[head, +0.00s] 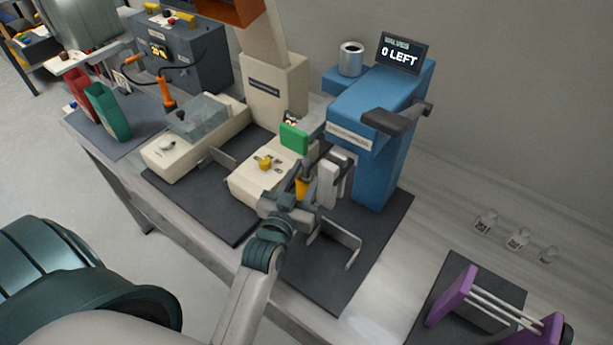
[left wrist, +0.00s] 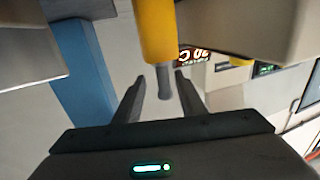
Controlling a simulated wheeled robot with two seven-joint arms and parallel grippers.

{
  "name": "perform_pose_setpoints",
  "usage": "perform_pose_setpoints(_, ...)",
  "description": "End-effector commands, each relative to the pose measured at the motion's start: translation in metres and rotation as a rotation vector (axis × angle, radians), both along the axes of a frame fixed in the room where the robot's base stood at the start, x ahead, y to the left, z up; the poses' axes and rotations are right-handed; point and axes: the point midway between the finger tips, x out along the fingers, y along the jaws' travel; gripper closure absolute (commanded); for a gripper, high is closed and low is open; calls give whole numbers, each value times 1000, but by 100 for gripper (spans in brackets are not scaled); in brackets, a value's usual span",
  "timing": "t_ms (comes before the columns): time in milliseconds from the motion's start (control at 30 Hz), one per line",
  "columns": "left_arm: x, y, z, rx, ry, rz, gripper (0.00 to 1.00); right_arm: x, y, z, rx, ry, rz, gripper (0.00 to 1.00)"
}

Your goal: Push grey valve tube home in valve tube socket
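My left gripper (head: 304,190) is at the front of the blue machine, beside a yellow holder (head: 302,187). In the left wrist view the yellow holder (left wrist: 156,30) is a cylinder with a short grey rod, seemingly the valve tube (left wrist: 164,82), at its end. My two dark fingers (left wrist: 160,95) stand apart, one on each side of the rod's end, with gaps visible. I cannot tell how deep the rod sits or which part is the socket. In the head view my gripper and the machine parts hide the tube. My right gripper is not in view.
The blue machine (head: 385,95) carries a screen (head: 399,55) reading "VALVES 0 LEFT". A cream fixture (head: 262,180) with a green block (head: 293,138) stands close on the left. A purple-ended rack (head: 453,294) is at lower right. The dark mat (head: 335,285) in front is mostly clear.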

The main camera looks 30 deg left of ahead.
Motion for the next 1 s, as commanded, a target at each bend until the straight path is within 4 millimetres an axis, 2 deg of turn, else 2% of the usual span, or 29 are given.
perform_pose_setpoints(433, 5, 2, -3, 0, -1, 0, 63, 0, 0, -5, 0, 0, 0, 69)
perform_pose_setpoints(700, 30, 9, -13, 0, -2, 0, 63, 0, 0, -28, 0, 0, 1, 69)
perform_pose_setpoints(833, 43, 11, -11, -1, -1, 0, 63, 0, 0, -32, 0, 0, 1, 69)
perform_pose_setpoints(1000, 51, 12, -10, 0, 0, 0, 63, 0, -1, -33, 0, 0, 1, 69)
